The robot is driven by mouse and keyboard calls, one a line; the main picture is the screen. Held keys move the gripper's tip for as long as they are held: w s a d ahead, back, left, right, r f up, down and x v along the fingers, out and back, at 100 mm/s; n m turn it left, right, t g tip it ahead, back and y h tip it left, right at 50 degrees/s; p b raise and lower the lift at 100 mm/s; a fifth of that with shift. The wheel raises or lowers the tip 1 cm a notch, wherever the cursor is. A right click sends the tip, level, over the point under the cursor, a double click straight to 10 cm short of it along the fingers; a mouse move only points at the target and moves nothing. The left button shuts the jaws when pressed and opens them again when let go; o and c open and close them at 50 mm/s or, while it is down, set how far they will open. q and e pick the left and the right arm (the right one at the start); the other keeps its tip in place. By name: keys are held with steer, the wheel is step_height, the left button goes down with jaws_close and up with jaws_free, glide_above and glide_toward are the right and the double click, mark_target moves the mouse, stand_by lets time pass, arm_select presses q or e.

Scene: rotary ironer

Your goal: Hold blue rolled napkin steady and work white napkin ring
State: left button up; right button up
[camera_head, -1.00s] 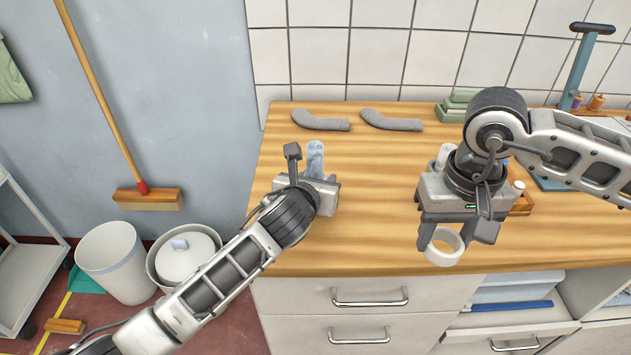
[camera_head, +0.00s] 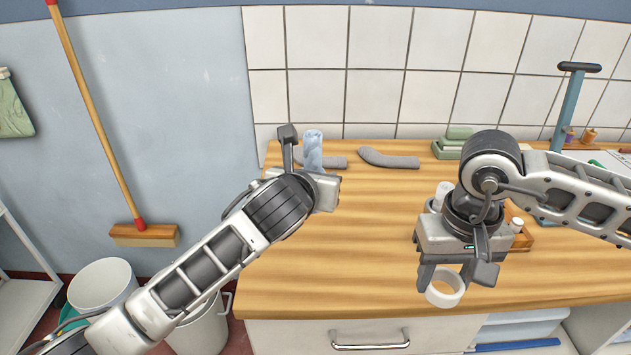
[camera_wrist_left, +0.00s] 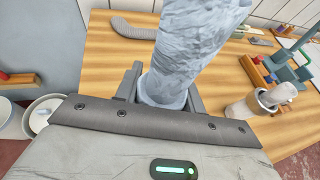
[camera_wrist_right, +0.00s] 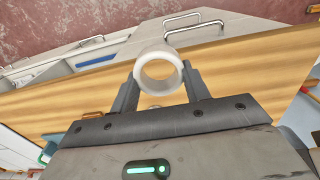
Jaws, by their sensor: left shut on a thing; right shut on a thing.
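The blue rolled napkin (camera_head: 313,150) stands upright above my left gripper (camera_head: 318,182) in the head view. My left gripper is shut on its lower part, and the napkin fills the space between the fingers in the left wrist view (camera_wrist_left: 185,60). The white napkin ring (camera_head: 446,287) is in my right gripper (camera_head: 455,278), near the counter's front edge. In the right wrist view the ring (camera_wrist_right: 142,74) sits between the fingertips with its hole open and empty. Ring and napkin are well apart, the ring to the right.
Two grey curved cloth pieces (camera_head: 390,159) lie at the back of the wooden counter (camera_head: 370,220). Green blocks (camera_head: 452,148), a wooden holder (camera_head: 522,238) and a blue stand (camera_head: 570,100) are at the right. The counter between my grippers is clear.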

arm_select(q)
steer(key=shift+f, duration=0.1)
step_height(320, 180, down, 7)
steer(key=shift+r, duration=0.1)
stand_by(0.4)
steer(key=shift+f, duration=1.3)
steer(key=shift+f, duration=0.2)
steer(key=o, duration=0.9)
steer(key=shift+c, duration=0.2)
steer(key=shift+r, duration=0.3)
